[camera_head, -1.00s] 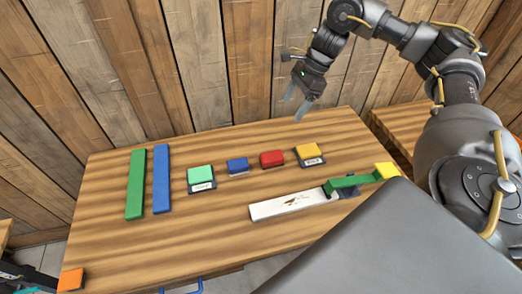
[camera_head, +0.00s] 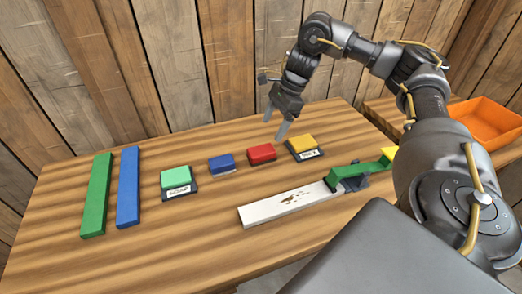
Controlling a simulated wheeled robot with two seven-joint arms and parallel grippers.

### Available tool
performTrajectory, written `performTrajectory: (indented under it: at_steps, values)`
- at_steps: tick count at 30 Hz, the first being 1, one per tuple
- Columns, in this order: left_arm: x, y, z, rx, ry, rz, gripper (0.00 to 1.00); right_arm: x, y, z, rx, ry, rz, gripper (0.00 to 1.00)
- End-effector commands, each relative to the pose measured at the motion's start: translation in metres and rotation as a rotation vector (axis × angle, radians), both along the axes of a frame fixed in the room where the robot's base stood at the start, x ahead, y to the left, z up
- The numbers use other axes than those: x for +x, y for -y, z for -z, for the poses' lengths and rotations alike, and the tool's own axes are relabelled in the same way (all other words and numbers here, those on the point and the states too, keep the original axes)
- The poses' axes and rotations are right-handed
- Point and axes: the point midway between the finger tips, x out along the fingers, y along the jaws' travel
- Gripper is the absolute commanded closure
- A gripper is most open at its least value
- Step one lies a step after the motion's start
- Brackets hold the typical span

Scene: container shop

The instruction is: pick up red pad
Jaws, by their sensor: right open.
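The red pad (camera_head: 262,153) lies on the wooden table between a blue pad (camera_head: 221,164) and a yellow pad on a dark labelled base (camera_head: 303,144). My right gripper (camera_head: 275,126) is above the far side of the table, just behind and above the red pad. It points down, its two fingers apart with nothing between them. It is clear of the red pad. My left gripper is not in view.
A green pad on a dark labelled base (camera_head: 175,179) sits left of the blue pad. Long green (camera_head: 97,195) and blue (camera_head: 129,187) bars lie further left. A white bar (camera_head: 285,203) and a green piece (camera_head: 358,171) lie in front. An orange crate (camera_head: 490,122) stands at right.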

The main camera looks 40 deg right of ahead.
Motion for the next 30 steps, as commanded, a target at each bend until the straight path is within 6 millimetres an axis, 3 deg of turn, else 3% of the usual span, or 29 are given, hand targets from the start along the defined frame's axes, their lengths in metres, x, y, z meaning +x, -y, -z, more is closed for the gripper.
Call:
performTrajectory:
  at_steps: [8,12,17,20,26,30]
  values:
    - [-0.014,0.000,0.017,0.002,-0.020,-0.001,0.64,0.003,-0.012,0.035,0.001,-0.003,0.000,0.25]
    - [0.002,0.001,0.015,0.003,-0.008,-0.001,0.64,0.005,-0.017,0.049,0.000,-0.003,0.001,0.25]
    - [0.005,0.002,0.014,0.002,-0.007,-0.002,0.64,0.006,-0.019,0.051,0.000,-0.001,0.004,0.25]
    - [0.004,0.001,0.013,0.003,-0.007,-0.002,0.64,0.006,-0.020,0.054,0.000,-0.003,0.003,0.25]
    - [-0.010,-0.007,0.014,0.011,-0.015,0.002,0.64,0.010,-0.030,0.079,0.000,-0.004,0.002,0.25]
    - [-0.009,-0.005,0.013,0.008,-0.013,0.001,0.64,0.012,-0.035,0.095,0.000,-0.004,0.003,0.25]
